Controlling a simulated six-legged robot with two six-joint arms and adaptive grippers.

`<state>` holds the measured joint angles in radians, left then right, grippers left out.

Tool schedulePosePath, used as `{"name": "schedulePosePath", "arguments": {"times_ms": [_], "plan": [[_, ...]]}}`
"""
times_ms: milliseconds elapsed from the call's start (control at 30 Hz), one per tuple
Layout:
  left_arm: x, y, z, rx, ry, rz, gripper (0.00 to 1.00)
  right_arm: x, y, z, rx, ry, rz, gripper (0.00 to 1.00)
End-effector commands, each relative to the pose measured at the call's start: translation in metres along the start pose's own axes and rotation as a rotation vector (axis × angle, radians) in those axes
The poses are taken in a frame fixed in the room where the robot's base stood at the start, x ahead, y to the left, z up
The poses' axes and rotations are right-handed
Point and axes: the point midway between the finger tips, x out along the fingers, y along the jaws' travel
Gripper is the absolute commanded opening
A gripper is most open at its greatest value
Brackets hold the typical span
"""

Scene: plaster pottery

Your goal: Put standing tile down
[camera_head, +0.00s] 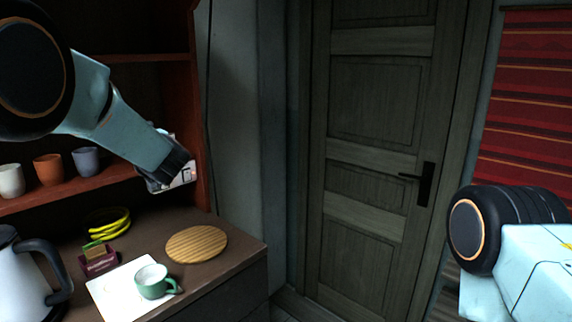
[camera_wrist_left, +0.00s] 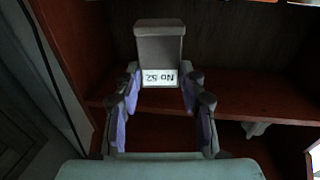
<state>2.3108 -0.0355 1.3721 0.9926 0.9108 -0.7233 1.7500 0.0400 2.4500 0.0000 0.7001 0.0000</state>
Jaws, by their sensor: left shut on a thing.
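My left gripper (camera_head: 172,178) is up by the right end of the shelf unit, above the counter, and is shut on a small pale piece with dark and red marks (camera_head: 186,176). In the left wrist view, a grey block (camera_wrist_left: 159,45) with a white label reading "No 52" upside down sits between the fingertips of the left gripper (camera_wrist_left: 162,90). I cannot tell for sure that this block is the tile. My right arm shows at the right of the head view, but its gripper is out of frame.
The counter holds a round wooden board (camera_head: 197,244), a green mug (camera_head: 152,282) on a white sheet (camera_head: 105,290), a small dark red box (camera_head: 98,262), yellow rings (camera_head: 108,222) and a kettle (camera_head: 25,280). Several cups stand on the shelf (camera_head: 90,188). A closed door (camera_head: 375,150) is behind.

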Motion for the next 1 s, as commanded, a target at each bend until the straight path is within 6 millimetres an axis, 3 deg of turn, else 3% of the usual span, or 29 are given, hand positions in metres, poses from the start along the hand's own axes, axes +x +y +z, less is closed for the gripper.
{"name": "schedulePosePath", "arguments": {"times_ms": [467,1000], "plan": [[-0.091,-0.021,0.066,0.004,-0.007,0.296,0.11,0.0,0.0,0.0,0.0,0.0,0.0,0.4],[-0.239,-0.053,0.175,-0.01,-0.014,0.797,0.11,0.0,0.0,0.0,0.0,0.0,0.0,0.4]]}}
